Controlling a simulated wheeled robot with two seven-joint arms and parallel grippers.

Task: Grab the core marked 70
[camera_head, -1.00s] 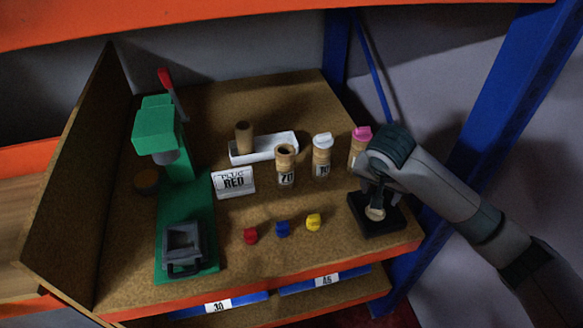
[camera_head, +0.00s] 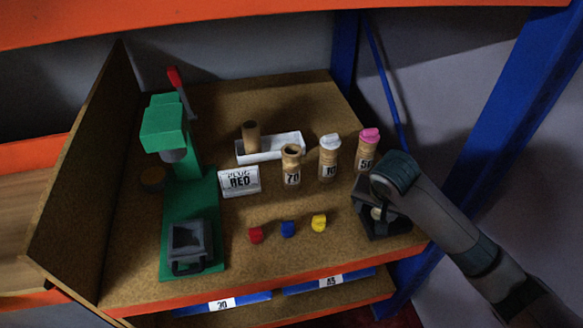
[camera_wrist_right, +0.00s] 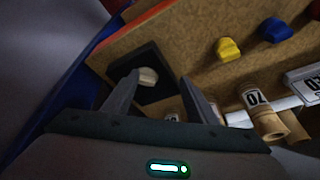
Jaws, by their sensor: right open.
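The core marked 70 (camera_head: 291,167) is a tan cardboard tube with an open top, standing upright on the board in the middle of the head view. In the right wrist view its label (camera_wrist_right: 257,98) shows near the lower right. My right gripper (camera_head: 379,203) is open, well to the right of this core, over a black block. In the right wrist view the two fingers (camera_wrist_right: 158,82) stand apart, with the black block (camera_wrist_right: 152,92) and its pale round piece beyond them. My left gripper is not in view.
Cores with a white cap (camera_head: 329,155) and a pink cap (camera_head: 367,150) stand right of core 70. A white tray (camera_head: 285,149) with a plain tube is behind it. A sign (camera_head: 239,182), a green press (camera_head: 190,220) and red, blue and yellow plugs (camera_head: 288,229) are nearby.

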